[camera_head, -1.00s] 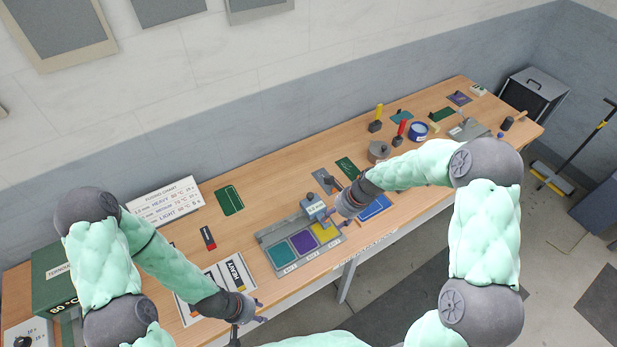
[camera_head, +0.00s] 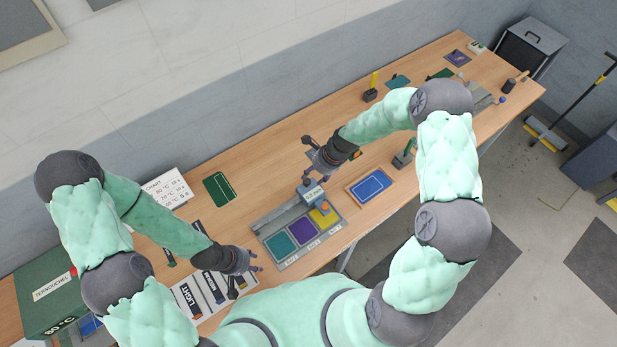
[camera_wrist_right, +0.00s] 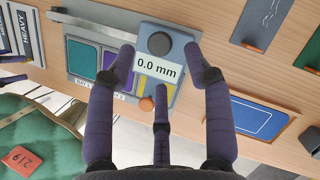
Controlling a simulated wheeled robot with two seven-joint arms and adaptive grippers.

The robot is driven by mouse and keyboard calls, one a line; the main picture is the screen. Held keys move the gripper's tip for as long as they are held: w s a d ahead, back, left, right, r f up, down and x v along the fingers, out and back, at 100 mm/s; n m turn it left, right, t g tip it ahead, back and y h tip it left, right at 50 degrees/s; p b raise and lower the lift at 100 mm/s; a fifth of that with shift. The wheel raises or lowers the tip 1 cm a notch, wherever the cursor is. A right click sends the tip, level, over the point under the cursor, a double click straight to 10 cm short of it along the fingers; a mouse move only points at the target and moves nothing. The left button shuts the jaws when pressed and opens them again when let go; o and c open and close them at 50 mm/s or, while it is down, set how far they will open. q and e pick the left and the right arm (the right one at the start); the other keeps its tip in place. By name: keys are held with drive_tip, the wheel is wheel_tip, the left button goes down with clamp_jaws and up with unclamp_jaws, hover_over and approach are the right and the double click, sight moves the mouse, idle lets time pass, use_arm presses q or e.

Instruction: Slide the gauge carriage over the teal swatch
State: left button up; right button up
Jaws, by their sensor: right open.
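The gauge carriage (camera_head: 312,193) is a blue-grey block on the rail at the right end of the swatch tray (camera_head: 268,222), by the yellow swatch (camera_head: 325,217). In the right wrist view its display (camera_wrist_right: 158,68) reads 0.0 mm. The teal swatch (camera_head: 280,245) is at the tray's left end, also seen in the wrist view (camera_wrist_right: 83,60), with the purple swatch (camera_head: 303,230) between. My right gripper (camera_wrist_right: 161,58) is open above the carriage, its fingers spread to either side; contact cannot be told. My left gripper (camera_head: 252,268) is open and empty, left of the tray.
A blue card in a wooden frame (camera_head: 370,186) lies right of the tray. A green card (camera_head: 219,188) lies behind the tray to the left. A printed chart (camera_head: 203,293) lies under my left gripper. Bare tabletop lies behind the tray.

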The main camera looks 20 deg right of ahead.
sight(308, 181)
drive_tip(key=shift+x, duration=2.35)
clamp_jaws()
